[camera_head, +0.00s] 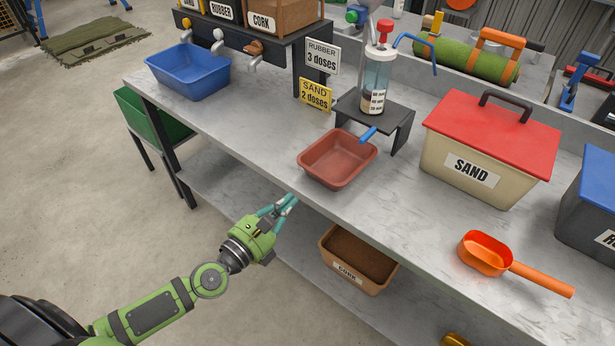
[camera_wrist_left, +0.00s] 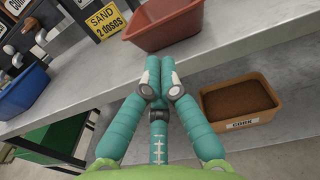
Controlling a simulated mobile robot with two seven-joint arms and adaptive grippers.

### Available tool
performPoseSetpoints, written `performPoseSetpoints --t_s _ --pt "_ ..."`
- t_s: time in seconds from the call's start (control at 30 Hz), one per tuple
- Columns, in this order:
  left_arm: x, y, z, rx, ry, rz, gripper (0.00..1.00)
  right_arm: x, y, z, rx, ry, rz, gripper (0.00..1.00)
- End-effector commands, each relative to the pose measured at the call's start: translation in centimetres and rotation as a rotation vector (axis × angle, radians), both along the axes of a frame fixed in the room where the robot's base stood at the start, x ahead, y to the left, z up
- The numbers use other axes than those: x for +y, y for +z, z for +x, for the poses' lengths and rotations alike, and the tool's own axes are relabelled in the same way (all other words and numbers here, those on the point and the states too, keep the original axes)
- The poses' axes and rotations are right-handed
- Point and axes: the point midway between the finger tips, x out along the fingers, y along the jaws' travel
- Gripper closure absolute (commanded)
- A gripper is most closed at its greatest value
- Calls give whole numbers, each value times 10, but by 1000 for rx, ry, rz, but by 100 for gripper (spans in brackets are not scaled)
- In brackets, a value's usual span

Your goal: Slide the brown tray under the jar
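The brown tray (camera_head: 338,160) is a reddish-brown, empty-looking tray on the grey table, in front of the small black stand. It also shows at the top of the left wrist view (camera_wrist_left: 170,24). A blue spout or handle (camera_head: 368,134) shows between tray and stand. My left gripper (camera_head: 290,201) is in front of the table edge, apart from the tray; in the left wrist view its teal fingertips (camera_wrist_left: 152,80) are together with nothing visible between them. My right gripper is not in view.
A blue tray (camera_head: 188,72) sits under dispenser taps at the left. A sand box with red lid (camera_head: 485,145) and an orange scoop (camera_head: 490,254) lie to the right. A cork bin (camera_head: 355,262) is on the lower shelf. Signs (camera_head: 316,95) stand behind the brown tray.

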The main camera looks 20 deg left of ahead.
Motion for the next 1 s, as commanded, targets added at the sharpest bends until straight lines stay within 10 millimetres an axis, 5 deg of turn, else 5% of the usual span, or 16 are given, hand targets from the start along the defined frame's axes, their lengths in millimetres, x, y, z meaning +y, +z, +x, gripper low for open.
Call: performPoseSetpoints --t_s 0.4,1.0 --pt "-22 0 65 0 -1 1 100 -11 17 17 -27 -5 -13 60" --pt "-27 -1 83 -2 3 -2 100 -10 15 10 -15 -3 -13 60"
